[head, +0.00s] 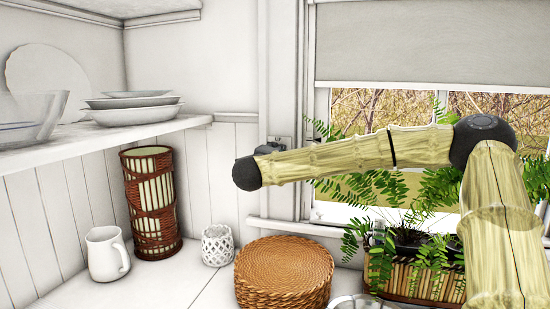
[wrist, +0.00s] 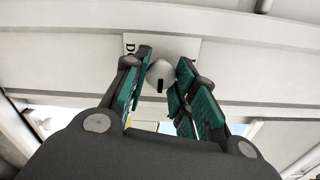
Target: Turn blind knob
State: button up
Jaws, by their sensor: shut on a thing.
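The blind knob (wrist: 161,76) is a small, pale round knob with a black mark, in the wrist view. It sits in front of a white plate (wrist: 187,48) with partly hidden lettering. My gripper (wrist: 165,60) has its green-padded fingers on either side of the knob and is shut on it. The white blind (head: 430,42) covers the upper part of the window in the head view, its lower edge above the plants. In the head view my arm hides most of the gripper and the knob by the window frame.
A shelf (head: 100,142) at left holds plates and a glass bowl. Below stand a white mug (head: 107,254), a wicker lantern (head: 152,203), a white lattice cup (head: 217,245) and woven mats (head: 284,271). A planter (head: 415,279) with ferns stands below my arm.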

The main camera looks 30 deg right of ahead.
jog(key=shift+f, duration=0.1)
jog(key=o, duration=1)
jog(key=shift+o, duration=0.2)
jog(key=shift+a, duration=0.1)
jog(key=v, duration=1.1)
jog(key=shift+s+a, duration=0.25)
jog(key=shift+s, duration=0.05)
